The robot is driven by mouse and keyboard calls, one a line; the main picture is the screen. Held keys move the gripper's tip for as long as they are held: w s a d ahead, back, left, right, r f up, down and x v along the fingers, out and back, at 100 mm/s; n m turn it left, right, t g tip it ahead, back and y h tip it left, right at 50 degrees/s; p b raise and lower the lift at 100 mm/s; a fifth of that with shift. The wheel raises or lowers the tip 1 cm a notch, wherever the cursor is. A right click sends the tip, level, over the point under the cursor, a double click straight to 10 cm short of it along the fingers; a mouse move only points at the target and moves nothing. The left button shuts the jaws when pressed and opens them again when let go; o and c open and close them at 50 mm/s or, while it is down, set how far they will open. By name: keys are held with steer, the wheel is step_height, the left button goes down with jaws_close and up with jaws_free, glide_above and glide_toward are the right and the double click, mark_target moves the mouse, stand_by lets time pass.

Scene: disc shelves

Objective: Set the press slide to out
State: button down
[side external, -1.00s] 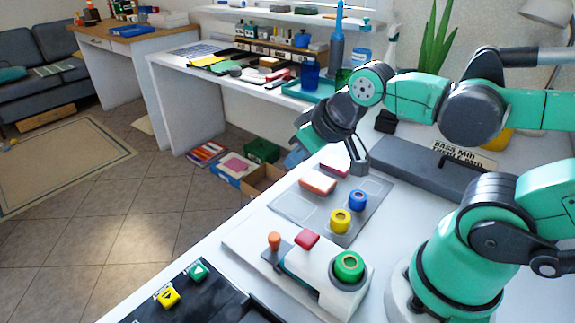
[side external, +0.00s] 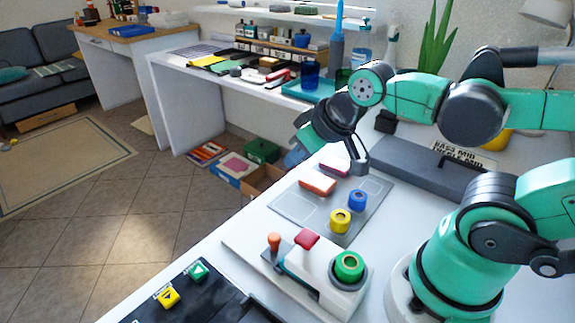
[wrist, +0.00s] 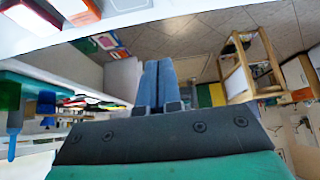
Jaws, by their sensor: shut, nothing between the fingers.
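A white press-like device (side external: 322,281) sits on a pale base plate at the front of the white bench. I cannot tell for sure which of these is the slide. My gripper (side external: 361,168) is above the bench behind the device, apart from it, and holds nothing. In the wrist view its two fingers (wrist: 158,85) are together and point away from the bench top.
A dark panel (side external: 205,300) with yellow and green buttons lies front left.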

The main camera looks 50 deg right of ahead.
mark_target(274, 236)
stand_by(0.4)
steer(key=c, duration=1)
jaws_free()
steer(key=shift+a, duration=0.1)
steer(key=shift+c, duration=0.2)
steer(key=o, duration=0.3)
steer(key=shift+a+f+g, duration=0.15)
steer(key=shift+a+g, duration=0.15)
steer(key=shift+g, duration=0.1)
steer(key=shift+o, duration=0.6)
steer(key=a+f+n+g, duration=0.1)
steer(key=a+g, duration=0.1)
steer(key=a+f+n+g, duration=0.1)
steer(key=a+g, duration=0.1)
steer(key=s+a+f+n+g, duration=0.1)
steer(key=a+f+g, duration=0.1)
steer(key=shift+n, duration=0.3)
steer(key=shift+a+f, duration=0.1)
steer(key=shift+f, duration=2.85)
jaws_close()
